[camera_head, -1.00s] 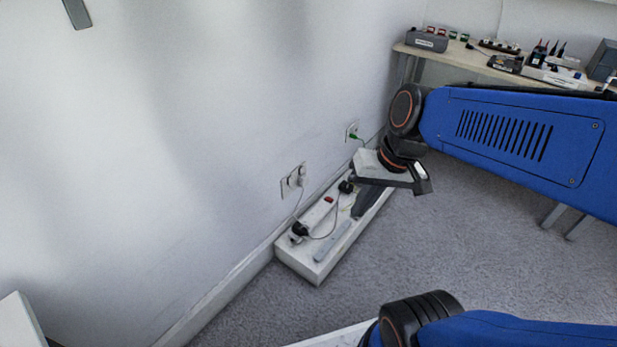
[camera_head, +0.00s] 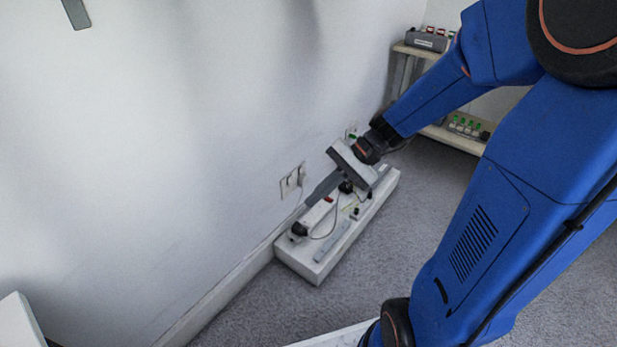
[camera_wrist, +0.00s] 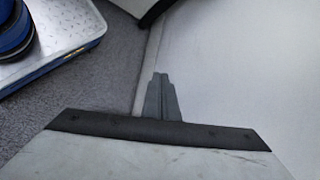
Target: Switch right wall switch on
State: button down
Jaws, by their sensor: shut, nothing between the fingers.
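A white wall plate (camera_head: 291,181) is on the wall left of the picture's middle, with a plug or adapter at its right side and a cable hanging down. The setting of any switch on it is too small to tell. My gripper (camera_head: 311,202) is shut and empty. Its dark fingers point down and left, just right of and below the plate in the picture, above the white box on the floor. The closed fingers show in the wrist view (camera_wrist: 158,78), beside bare wall, where no switch is visible.
A long white box (camera_head: 319,267) with a power strip, plugs and cables lies along the wall. A second outlet (camera_head: 350,132) with a green plug is farther along, partly behind my arm. A shelf (camera_head: 452,135) stands at the back. Grey carpet is clear in front of the box.

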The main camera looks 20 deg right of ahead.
aim_at(302, 173)
jog(key=w+d+f+m+t+y, duration=0.25)
jog(key=w+f+m, duration=0.25)
jog(key=w, duration=0.4)
jog(key=w+d+f+m+t+y, duration=0.1)
jog(key=w+f+m+t+y, duration=0.3)
jog(key=w, duration=0.4)
jog(key=w+d+f+m+t+h, duration=0.3)
jog(key=d+f+m, duration=0.3)
jog(key=f, duration=0.3)
jog(key=w+d+f+m+t+h, duration=0.3)
jog(key=w+d+f+m, duration=0.3)
jog(key=f, duration=0.3)
jog(key=shift+d+t, duration=0.75)
jog(key=x, duration=1.4)
jog(key=shift+w+d+f, duration=0.1)
